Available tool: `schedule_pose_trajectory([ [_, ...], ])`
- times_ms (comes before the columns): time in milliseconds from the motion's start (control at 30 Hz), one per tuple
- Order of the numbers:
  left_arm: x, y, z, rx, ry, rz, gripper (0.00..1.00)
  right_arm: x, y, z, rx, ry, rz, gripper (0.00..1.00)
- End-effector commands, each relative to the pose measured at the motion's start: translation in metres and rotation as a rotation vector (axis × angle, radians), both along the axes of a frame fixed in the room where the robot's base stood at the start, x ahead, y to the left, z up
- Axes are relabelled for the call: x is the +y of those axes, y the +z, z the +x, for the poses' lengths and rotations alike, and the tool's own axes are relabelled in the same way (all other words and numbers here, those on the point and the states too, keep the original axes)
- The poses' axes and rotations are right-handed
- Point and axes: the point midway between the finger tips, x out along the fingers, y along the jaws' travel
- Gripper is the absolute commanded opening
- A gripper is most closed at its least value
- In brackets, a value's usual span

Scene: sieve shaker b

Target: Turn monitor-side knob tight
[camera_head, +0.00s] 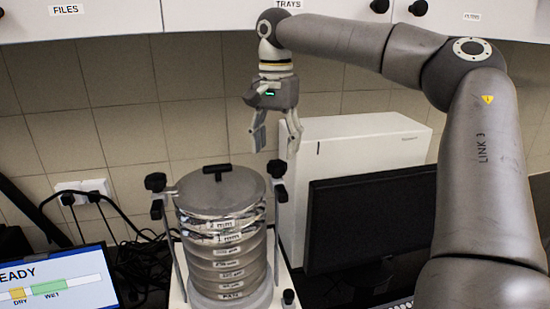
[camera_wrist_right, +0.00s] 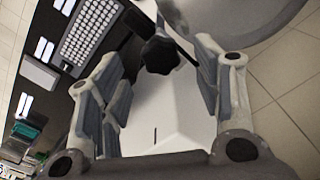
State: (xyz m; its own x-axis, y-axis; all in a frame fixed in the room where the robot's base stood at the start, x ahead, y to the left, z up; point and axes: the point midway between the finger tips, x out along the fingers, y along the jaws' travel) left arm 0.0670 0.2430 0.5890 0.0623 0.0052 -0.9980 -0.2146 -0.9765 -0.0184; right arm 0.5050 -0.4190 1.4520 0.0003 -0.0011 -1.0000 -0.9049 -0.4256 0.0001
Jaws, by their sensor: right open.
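The sieve shaker holds a round stack of labelled metal sieves (camera_head: 228,250) under a lid with a black handle. A black clamp knob (camera_head: 276,168) tops the rod on the stack's right, the side of the dark monitor (camera_head: 370,222). Another black knob (camera_head: 155,182) tops the left rod. My right gripper (camera_head: 276,138) points down, open and empty, just above the right knob. In the right wrist view the knob (camera_wrist_right: 159,55) shows between the spread fingers (camera_wrist_right: 157,66), beyond their tips or level with them; contact is not visible. My left gripper is not in view.
A white box-shaped device (camera_head: 350,150) stands behind the monitor, close to my right gripper. A screen reading "READY" (camera_head: 55,280) is at the lower left, with cables (camera_head: 145,262) beside it. Cabinets (camera_head: 110,18) hang above. A keyboard (camera_wrist_right: 92,30) shows in the wrist view.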

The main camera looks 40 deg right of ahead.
Motion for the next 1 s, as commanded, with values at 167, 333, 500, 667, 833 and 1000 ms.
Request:
schedule_pose_trajectory([
  [167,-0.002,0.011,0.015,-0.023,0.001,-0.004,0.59,-0.001,-0.028,0.000,0.003,0.000,0.002,0.59],
  [333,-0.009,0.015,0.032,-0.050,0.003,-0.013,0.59,-0.001,-0.043,0.000,0.001,-0.002,0.000,0.59],
  [500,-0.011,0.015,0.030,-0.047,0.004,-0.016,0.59,-0.001,-0.047,0.000,-0.001,-0.002,0.000,0.59],
  [667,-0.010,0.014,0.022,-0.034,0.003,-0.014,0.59,-0.001,-0.047,0.000,-0.001,-0.002,0.000,0.57],
  [833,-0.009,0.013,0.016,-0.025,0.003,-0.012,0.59,-0.001,-0.047,0.000,-0.001,-0.002,0.000,0.36],
  [1000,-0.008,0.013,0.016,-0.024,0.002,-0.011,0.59,-0.001,-0.047,0.000,0.000,-0.002,-0.001,0.14],
])
